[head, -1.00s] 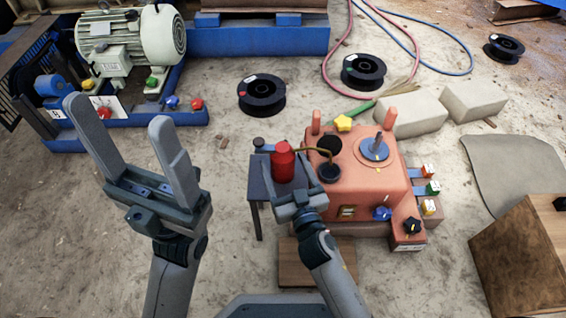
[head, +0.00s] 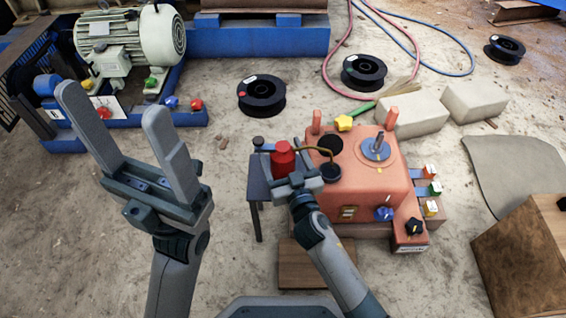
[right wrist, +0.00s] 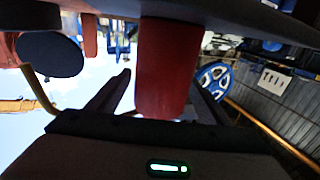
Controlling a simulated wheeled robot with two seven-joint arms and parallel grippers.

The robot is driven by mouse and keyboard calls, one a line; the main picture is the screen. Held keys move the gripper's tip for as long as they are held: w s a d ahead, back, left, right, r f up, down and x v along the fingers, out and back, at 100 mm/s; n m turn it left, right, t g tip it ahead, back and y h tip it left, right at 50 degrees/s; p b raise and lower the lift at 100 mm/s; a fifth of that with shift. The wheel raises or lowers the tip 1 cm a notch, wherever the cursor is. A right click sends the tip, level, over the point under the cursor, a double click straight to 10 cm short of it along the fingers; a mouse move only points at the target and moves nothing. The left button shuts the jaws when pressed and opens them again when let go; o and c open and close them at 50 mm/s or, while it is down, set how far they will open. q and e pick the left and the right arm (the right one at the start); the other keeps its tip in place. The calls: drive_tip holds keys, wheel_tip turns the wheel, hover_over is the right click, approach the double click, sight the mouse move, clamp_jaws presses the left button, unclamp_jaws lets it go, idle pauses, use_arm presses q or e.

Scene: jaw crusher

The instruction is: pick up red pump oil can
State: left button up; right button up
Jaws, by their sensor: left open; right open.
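The red pump oil can (head: 283,157) stands upright on a small dark side table (head: 258,190), beside the orange machine. Its thin brown spout arches right over the machine's edge. My right gripper (head: 291,177) is open at the near side of the can, and it partly hides the can's lower part. In the right wrist view the can's red body (right wrist: 166,70) fills the middle, between the open dark fingers; contact cannot be told. My left gripper (head: 118,125) is open and empty, raised over bare floor at the left.
The orange machine (head: 355,195) with knobs and switches stands right of the can. A wooden crate (head: 525,250) is at the lower right. Black spools (head: 262,95) and grey blocks (head: 417,113) lie behind. A motor on a blue frame (head: 130,45) is at the far left.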

drive_tip(key=shift+x, duration=0.8)
drive_tip(key=shift+r, duration=0.1)
drive_tip(key=c, duration=1.4)
